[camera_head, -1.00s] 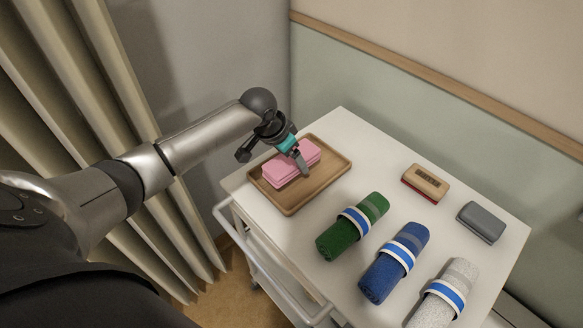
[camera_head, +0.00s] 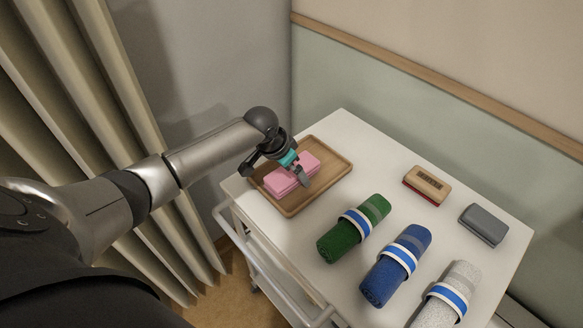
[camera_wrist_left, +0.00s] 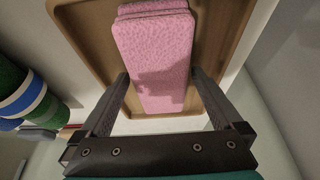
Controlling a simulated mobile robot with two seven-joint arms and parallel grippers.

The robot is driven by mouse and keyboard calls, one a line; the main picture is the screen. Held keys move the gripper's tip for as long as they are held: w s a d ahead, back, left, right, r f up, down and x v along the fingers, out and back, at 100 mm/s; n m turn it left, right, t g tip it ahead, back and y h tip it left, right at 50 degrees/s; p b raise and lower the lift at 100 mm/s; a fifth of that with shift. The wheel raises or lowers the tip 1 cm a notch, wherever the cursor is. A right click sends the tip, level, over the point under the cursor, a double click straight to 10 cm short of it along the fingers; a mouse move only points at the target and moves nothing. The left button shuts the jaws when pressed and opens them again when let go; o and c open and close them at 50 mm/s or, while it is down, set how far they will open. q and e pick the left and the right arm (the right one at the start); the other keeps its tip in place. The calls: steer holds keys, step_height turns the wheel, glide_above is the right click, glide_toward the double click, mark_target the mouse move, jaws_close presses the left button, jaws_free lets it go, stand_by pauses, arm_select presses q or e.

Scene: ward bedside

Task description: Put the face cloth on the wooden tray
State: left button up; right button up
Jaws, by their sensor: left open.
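The pink folded face cloth (camera_head: 283,182) lies on the wooden tray (camera_head: 290,209) at the far left corner of the white trolley top. In the left wrist view the cloth (camera_wrist_left: 155,50) sits between the two open fingers, with a gap on each side. The tray (camera_wrist_left: 88,45) shows beneath it. My left gripper (camera_head: 301,174) is at the cloth, open; the fingers do not appear to press on it. Part of the cloth is hidden behind the gripper in the head view. My right gripper is not in view.
Rolled green (camera_head: 353,229), blue (camera_head: 396,265) and speckled white (camera_head: 448,296) towels with banded wraps lie right of the tray. A wooden brush-like block (camera_head: 427,184) and a grey case (camera_head: 483,225) lie farther right. A wall stands behind the trolley; a curtain (camera_head: 85,110) hangs at left.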

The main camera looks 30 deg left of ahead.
arm_select(q)
steer(key=p+v, duration=0.2)
steer(key=v, duration=0.9)
steer(key=shift+s+a+r, duration=0.1)
steer(key=shift+s+r, duration=0.1)
steer(key=shift+r, duration=0.4)
steer(key=shift+f, duration=0.1)
